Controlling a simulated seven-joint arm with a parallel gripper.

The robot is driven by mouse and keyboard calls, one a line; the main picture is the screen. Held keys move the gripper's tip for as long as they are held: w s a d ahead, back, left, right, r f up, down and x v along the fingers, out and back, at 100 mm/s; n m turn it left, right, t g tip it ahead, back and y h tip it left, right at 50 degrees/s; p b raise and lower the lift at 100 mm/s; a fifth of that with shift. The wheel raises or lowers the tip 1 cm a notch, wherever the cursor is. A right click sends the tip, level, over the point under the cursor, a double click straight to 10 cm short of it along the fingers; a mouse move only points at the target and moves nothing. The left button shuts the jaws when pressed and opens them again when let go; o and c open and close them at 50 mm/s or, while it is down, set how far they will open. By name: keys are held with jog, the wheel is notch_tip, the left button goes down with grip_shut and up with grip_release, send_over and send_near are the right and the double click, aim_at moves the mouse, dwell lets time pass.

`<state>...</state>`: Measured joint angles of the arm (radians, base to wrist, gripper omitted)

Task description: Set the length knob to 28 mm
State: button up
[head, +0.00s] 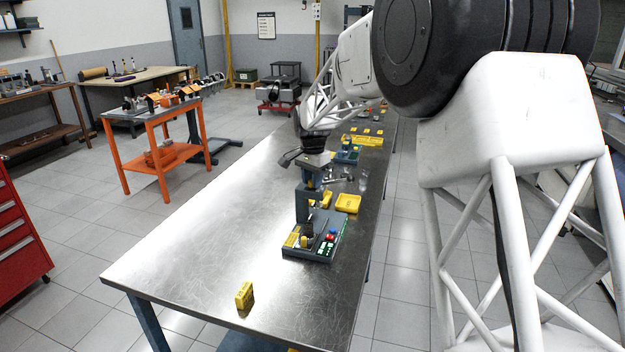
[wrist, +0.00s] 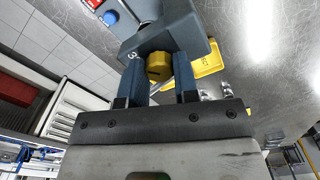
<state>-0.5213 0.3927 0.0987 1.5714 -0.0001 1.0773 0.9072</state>
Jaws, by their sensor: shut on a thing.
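A dark blue-grey machine (head: 318,243) with an upright column stands on the metal table, with coloured buttons on its base panel. In the wrist view, a yellow knob (wrist: 159,66) sits under the machine's grey head (wrist: 185,30), between the two fingers of my gripper (wrist: 161,78). The fingers are shut on this knob. A white mark like a "3" shows beside it; the length setting cannot be read. In the head view, my gripper (head: 313,162) is at the top of the column, and the knob is hidden there.
A yellow tray (head: 348,203) lies just behind the machine, with small metal parts beyond it. A yellow block (head: 244,295) stands near the table's front edge. A second small machine (head: 346,155) stands further back. The left part of the metal table (head: 205,240) is clear.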

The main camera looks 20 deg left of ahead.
jog(key=shift+n, duration=0.4)
jog(key=n, duration=0.9)
jog(key=shift+n, duration=0.3)
jog(key=n, duration=0.4)
jog(key=shift+n, duration=0.3)
jog(key=n, duration=0.4)
jog(key=shift+n, duration=0.4)
jog(key=shift+f, duration=0.1)
jog(key=o, duration=0.9)
